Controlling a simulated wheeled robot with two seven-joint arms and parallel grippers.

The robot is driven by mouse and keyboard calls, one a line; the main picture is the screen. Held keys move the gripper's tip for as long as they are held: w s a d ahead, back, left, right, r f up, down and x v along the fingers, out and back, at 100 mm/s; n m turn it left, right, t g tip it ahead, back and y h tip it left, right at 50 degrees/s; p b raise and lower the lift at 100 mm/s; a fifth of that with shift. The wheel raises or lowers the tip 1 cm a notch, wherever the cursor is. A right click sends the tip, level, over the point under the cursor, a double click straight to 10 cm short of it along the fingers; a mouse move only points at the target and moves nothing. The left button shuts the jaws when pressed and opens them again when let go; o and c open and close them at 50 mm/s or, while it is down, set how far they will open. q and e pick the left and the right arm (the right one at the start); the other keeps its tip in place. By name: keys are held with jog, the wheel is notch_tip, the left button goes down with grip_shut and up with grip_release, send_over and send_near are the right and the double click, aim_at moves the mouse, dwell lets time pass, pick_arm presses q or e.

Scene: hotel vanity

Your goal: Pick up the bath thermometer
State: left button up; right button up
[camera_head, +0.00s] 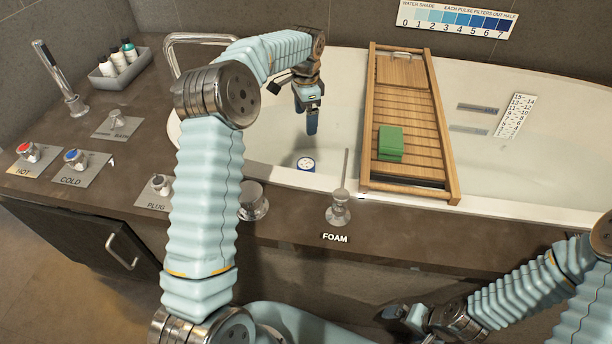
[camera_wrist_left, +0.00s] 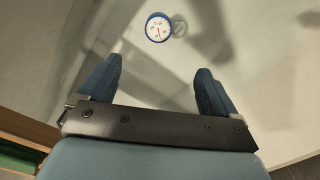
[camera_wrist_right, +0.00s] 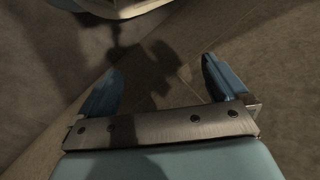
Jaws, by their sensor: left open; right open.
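The bath thermometer (camera_head: 306,164) is a small round dial with a white face and blue rim. It lies in the tub near the front wall, and also shows in the left wrist view (camera_wrist_left: 158,28), near the top, beyond my fingertips. My left gripper (camera_head: 312,128) hangs inside the tub above and behind the thermometer, apart from it. In the left wrist view its two blue fingers (camera_wrist_left: 157,82) are spread with nothing between them. My right gripper (camera_wrist_right: 160,85) is open and empty, low in front of the counter; in the head view it shows at the bottom right (camera_head: 395,318).
A wooden bath tray (camera_head: 445,160) with a green block (camera_head: 391,143) spans the tub, right of my left gripper. A foam lever (camera_head: 339,207) stands on the counter edge near the thermometer. A curved faucet (camera_head: 172,58) and a bottle caddy (camera_head: 122,72) are at the left.

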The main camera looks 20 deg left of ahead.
pick_arm(q)
notch_tip(320, 180, down, 6)
jog(key=r+b, duration=0.1)
jog(key=b, duration=0.3)
send_over(306, 163)
notch_tip(306, 163, down, 8)
jog(key=shift+w+a+r+b, duration=0.1)
jog(key=shift+r+b, duration=0.05)
jog(key=shift+b, duration=0.3)
notch_tip(306, 163, down, 6)
jog(key=shift+f+b, duration=0.1)
jog(key=shift+b, duration=0.3)
jog(key=c, duration=1.2)
